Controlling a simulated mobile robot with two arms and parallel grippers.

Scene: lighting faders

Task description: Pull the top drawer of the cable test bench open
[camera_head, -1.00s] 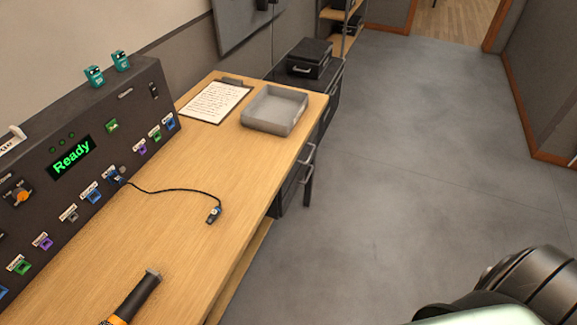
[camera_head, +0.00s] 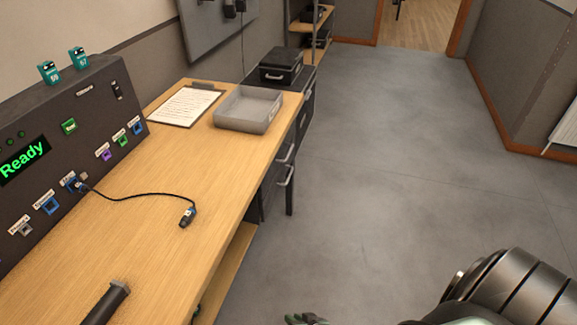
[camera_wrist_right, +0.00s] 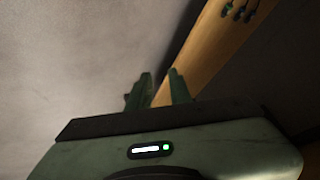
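The cable test bench (camera_head: 150,215) has a wooden top, with a dark drawer unit under its far end. The top drawer's handle (camera_head: 286,154) is a metal bar, with a second drawer handle (camera_head: 287,175) just below it. Both drawers look shut; their fronts show only at a steep angle. My right gripper (camera_head: 305,320) shows only its green fingertips at the bottom edge, over the floor, well short of the handles. In the right wrist view my right gripper (camera_wrist_right: 160,92) has its fingers apart with nothing between them. My left gripper is out of view.
On the bench are a grey tray (camera_head: 247,125), a clipboard (camera_head: 186,107), a cable (camera_head: 187,216), a dark-handled tool (camera_head: 107,303) and a control panel (camera_head: 70,150) reading "Ready". A black case (camera_head: 281,65) sits beyond. The floor (camera_head: 390,180) to the right is clear.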

